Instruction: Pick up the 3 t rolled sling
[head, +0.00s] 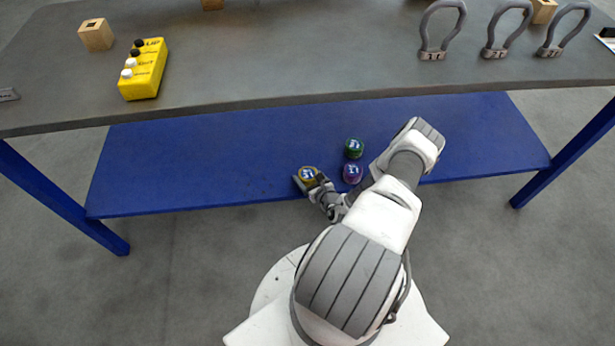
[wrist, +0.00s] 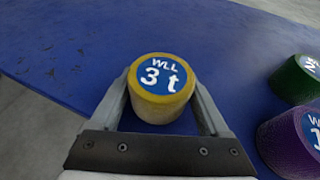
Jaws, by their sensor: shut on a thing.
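The 3 t rolled sling is a yellow roll (wrist: 160,105) with a blue round label reading "WLL 3 t". It stands upright on the blue lower shelf (head: 230,150), near the shelf's front edge. In the head view the yellow roll (head: 308,173) is at the tip of my arm. My gripper (wrist: 162,88) has one finger on each side of the roll and is shut on it. In the head view my gripper (head: 307,182) partly covers the roll's near side. I cannot tell any gap between the roll and the shelf.
A purple roll (head: 352,173) and a green roll (head: 354,148) stand on the shelf to the right, close to my gripper. The grey tabletop (head: 270,60) overhangs the shelf's back, with a yellow control box (head: 145,70) and shackles (head: 438,30) on it. The shelf's left is clear.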

